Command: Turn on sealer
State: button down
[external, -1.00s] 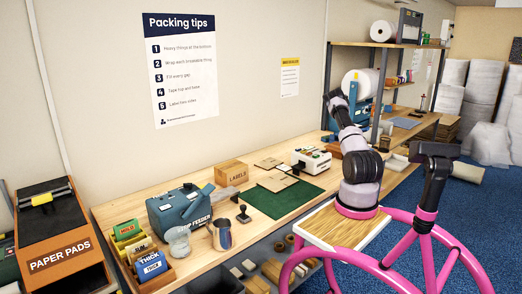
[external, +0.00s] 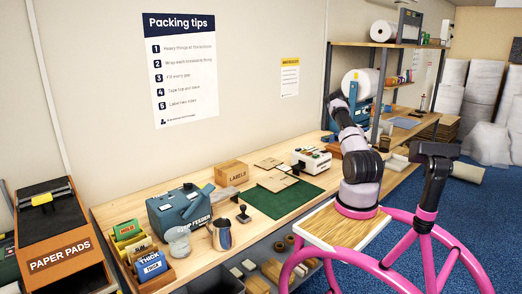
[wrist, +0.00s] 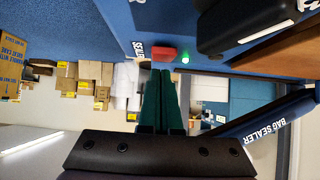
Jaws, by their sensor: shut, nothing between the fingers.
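The bag sealer (wrist: 107,22) fills the top of the wrist view as a blue body, with a "SEALER" label beside a red switch (wrist: 162,54). A small green light (wrist: 185,59) next to the switch glows. My gripper (wrist: 162,74) has its two green fingers together and empty, with the tips just below the red switch in the picture. I cannot tell whether they touch it. In the external view my arm reaches toward a blue machine (external: 362,116) at the back of the bench, and the gripper is hidden behind the arm.
A dark part (wrist: 240,25) of the machine and a blue bar marked "BAG SEALER" (wrist: 268,130) flank the fingers on the right. The bench holds a white device with coloured buttons (external: 311,160), a labels box (external: 231,173) and a green mat (external: 290,200). Shelving stands behind.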

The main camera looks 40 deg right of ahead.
jog(key=shift+r, duration=0.15)
jog(key=shift+r, duration=0.3)
jog(key=r, duration=0.3)
jog(key=shift+w+d+r, duration=0.1)
jog(key=shift+d, duration=0.15)
jog(key=a+r, duration=0.6)
jog(key=r, duration=0.2)
